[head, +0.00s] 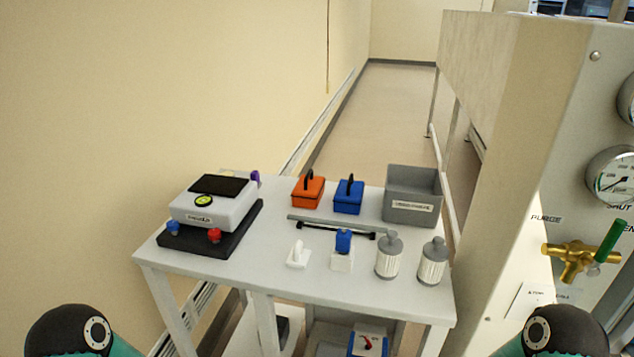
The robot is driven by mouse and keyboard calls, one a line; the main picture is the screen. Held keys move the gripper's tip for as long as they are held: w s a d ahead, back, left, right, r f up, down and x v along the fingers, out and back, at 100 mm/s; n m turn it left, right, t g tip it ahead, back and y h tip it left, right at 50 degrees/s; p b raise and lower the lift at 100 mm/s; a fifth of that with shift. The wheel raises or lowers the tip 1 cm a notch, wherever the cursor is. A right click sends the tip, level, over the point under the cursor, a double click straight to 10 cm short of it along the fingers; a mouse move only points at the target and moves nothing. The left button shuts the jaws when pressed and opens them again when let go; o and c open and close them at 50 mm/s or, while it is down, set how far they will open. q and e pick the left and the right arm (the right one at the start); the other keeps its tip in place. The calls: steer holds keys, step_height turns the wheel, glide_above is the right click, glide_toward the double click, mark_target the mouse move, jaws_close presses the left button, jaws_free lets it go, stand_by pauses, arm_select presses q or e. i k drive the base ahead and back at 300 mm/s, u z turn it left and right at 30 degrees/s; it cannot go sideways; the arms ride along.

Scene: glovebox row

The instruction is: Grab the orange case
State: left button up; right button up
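The orange case (307,191) is a small box with a black handle on top. It stands upright near the back edge of the white table (270,275), just left of a blue case (348,197) of similar shape. Nothing covers it. Parts of my two arms show at the bottom left and bottom right corners, well short of the case. Neither gripper is in the picture.
A white device on a black base (210,229) stands left. A grey bin (412,196) stands at the right back. Bars (330,227) lie before the cases. Two canisters (388,257) stand front right. A panel with a brass valve (575,258) rises at right.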

mark_target(308, 192)
steer(key=u, duration=0.55)
steer(key=i, duration=0.2)
steer(key=z, duration=1.2)
steer(key=k, duration=1.5)
steer(key=u, duration=0.8)
steer(key=i, duration=1)
steer(key=z, duration=0.05)
